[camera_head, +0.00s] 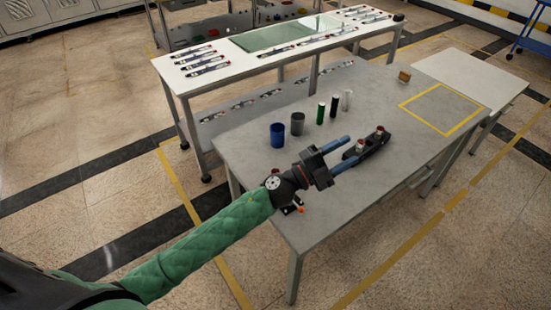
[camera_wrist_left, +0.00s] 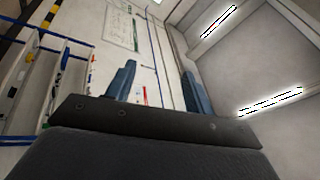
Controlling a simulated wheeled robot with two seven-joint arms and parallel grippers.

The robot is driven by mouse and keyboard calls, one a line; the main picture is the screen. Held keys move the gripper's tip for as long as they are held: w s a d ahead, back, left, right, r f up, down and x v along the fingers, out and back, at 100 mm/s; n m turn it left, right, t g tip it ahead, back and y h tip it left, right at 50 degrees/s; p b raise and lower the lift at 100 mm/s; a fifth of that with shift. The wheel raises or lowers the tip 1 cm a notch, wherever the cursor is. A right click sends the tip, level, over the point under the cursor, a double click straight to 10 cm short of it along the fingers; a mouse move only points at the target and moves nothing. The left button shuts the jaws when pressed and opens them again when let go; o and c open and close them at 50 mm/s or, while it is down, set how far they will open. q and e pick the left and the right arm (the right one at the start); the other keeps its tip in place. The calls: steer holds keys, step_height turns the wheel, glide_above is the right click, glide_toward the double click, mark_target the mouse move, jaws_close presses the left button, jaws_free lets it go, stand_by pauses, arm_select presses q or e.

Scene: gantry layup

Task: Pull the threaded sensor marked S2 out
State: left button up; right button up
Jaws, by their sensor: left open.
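A dark block (camera_head: 371,153) lies on the grey table, with two sensors standing in it. The nearer sensor (camera_head: 359,146) and the farther sensor (camera_head: 379,131) have pale and reddish parts. No S2 mark can be read at this size. My left gripper (camera_head: 348,153) is open, its blue fingers pointing towards the block, with the nearer sensor close to the fingertips. I cannot tell whether they touch. In the left wrist view the two fingers (camera_wrist_left: 160,88) stand apart with nothing visible between them, only wall and ceiling beyond. My right gripper is not in view.
On the grey table (camera_head: 300,215) stand a blue cup (camera_head: 277,134), a grey cup (camera_head: 297,123) and several small cylinders (camera_head: 334,106). A yellow-outlined square (camera_head: 442,107) is empty. Small red and orange items (camera_head: 292,208) lie beside my left wrist.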

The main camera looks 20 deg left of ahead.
arm_select(q)
steer(key=s+d+f+m+g+h, duration=0.15)
steer(key=d+m+g, duration=0.25)
steer(key=m+g, duration=0.4)
steer(key=m+g+y, duration=0.6)
steer(key=m+y, duration=0.1)
steer(key=y, duration=1.1)
glide_above(275, 170)
steer(key=d, duration=0.1)
step_height(275, 170, down, 13)
steer(key=shift+r, duration=0.1)
steer(key=shift+a+y, duration=0.35)
steer(key=shift+a, duration=0.1)
step_height(275, 170, down, 2)
steer(key=shift+f+p, duration=0.2)
steer(key=shift+p, duration=0.7)
steer(key=shift+w+f+p, duration=0.1)
steer(key=shift+f+p, duration=0.9)
steer(key=shift+f, duration=1.65)
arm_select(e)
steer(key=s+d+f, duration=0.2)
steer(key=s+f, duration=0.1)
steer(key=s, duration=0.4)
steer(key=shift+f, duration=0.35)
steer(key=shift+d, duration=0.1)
